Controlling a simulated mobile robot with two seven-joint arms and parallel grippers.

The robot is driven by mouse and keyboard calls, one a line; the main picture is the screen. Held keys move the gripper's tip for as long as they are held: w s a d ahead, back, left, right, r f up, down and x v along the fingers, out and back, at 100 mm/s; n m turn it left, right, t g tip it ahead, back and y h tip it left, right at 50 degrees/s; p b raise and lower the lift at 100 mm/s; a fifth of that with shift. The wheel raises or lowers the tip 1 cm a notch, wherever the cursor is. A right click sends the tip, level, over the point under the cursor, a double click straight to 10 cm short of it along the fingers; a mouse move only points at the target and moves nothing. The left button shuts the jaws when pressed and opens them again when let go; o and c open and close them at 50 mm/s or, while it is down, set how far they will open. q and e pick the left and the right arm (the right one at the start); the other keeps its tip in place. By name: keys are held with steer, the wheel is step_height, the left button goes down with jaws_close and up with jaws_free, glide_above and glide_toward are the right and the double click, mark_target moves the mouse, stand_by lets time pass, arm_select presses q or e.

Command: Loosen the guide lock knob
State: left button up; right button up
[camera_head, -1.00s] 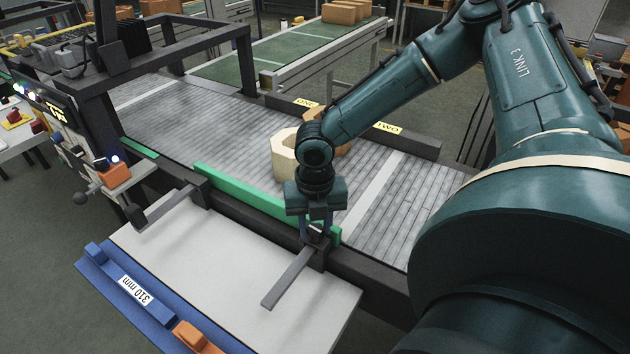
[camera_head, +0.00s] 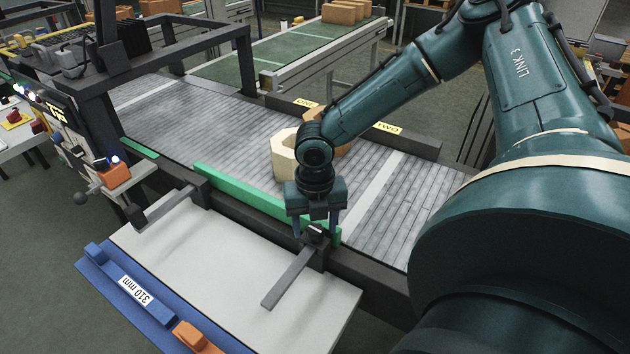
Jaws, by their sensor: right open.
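The guide lock knob (camera_head: 314,233) is a small dark part with a pale mark on top. It sits on the black clamp block where the dark bar (camera_head: 289,276) meets the conveyor's near rail. My right gripper (camera_head: 316,234) points down over the knob with its fingers apart, one on each side. I cannot tell whether the fingers touch the knob. The green guide (camera_head: 240,188) runs along the near side of the conveyor, and its right end is partly behind the gripper. My left gripper is out of view.
An octagonal cream block (camera_head: 284,156) stands on the conveyor (camera_head: 205,120) behind the gripper.

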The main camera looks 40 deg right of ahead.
mark_target(315, 230)
step_height(315, 230, up, 13)
stand_by(0.6)
stand_by(0.5)
